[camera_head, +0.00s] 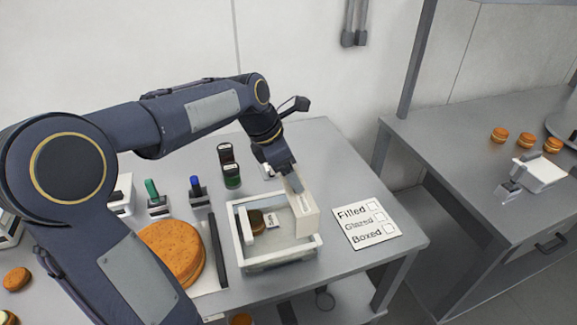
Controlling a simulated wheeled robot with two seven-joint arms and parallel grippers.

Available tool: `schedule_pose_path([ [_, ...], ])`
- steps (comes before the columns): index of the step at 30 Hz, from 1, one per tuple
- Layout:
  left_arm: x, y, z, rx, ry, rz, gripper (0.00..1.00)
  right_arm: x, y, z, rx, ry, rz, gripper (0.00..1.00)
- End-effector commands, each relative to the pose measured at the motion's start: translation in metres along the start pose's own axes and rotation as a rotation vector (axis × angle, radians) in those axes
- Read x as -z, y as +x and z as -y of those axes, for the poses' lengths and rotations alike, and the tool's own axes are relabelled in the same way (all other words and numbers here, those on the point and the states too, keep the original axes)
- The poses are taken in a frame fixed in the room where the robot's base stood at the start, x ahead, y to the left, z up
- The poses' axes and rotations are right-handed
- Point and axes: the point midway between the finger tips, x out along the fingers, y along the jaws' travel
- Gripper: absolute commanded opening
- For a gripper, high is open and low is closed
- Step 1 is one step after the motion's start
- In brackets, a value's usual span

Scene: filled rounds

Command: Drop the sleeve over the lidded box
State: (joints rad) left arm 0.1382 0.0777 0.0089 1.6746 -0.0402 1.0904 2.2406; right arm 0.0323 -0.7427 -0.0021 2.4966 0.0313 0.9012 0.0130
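My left gripper (291,184) comes down over the grey table. Its fingers close on the upper edge of a cream, upright, box-like piece (305,222), which looks like the sleeve. This piece is at the right side of a white open-topped tray (249,266); I cannot tell whether it touches the tray. Inside the tray lie a brown round (257,221) and a small white piece with dark print (272,220). I cannot make out a separate lidded box; the arm and the cream piece may hide it. My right gripper is not in view.
A "Filled, Glazed, Boxed" card (366,225) lies right of the tray. A large brown round (172,252) and a dark bar (218,250) are to its left. Another table (450,160) is at right.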

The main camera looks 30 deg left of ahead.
Motion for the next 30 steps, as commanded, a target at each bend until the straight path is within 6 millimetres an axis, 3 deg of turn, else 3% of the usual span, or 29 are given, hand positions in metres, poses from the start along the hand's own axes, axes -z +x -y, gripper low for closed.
schedule_pose_path([
  [24, 0.029, 0.069, 0.0, 0.0, 0.0, 0.0, 0.55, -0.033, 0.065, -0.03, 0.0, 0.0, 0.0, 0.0],
  [30, 0.035, 0.084, 0.0, 0.001, 0.0, -0.001, 0.55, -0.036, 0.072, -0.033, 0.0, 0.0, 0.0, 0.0],
])
